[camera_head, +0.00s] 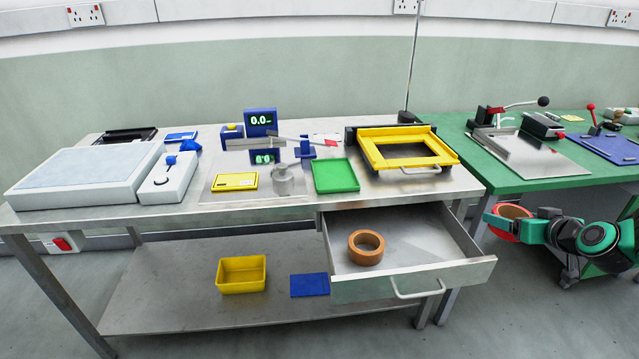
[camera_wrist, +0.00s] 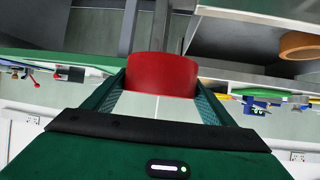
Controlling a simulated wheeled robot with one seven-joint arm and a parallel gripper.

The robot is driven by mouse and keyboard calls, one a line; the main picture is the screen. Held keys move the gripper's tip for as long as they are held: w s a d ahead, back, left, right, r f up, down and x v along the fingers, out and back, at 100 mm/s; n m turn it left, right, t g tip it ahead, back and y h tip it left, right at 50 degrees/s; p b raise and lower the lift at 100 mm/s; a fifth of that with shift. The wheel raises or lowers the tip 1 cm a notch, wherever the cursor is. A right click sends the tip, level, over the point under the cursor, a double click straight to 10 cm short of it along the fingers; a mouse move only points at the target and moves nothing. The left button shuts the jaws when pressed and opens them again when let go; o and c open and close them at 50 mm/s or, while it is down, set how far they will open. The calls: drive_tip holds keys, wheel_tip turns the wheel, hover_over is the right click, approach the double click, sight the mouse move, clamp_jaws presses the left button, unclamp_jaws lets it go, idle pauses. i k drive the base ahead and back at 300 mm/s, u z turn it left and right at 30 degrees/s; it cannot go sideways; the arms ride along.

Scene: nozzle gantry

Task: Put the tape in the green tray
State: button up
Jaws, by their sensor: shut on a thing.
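My gripper (camera_wrist: 162,92) is shut on a red roll (camera_wrist: 160,72), which shows as a curved red band between the fingers in the wrist view. In the head view my gripper (camera_head: 520,228) holds the red roll (camera_head: 499,227) in the air at the right, beside the open drawer and in front of the green bench. The green tray (camera_head: 336,175) lies flat on the steel table and looks empty. A brown-orange tape roll (camera_head: 366,247) lies in the open drawer (camera_head: 420,251); it also shows at the upper right of the wrist view (camera_wrist: 300,45).
The pulled-out drawer juts toward the front. A yellow bin (camera_head: 241,275) sits on the lower shelf.

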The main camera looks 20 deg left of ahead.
sight(333, 174)
drive_tip(key=u, duration=0.8)
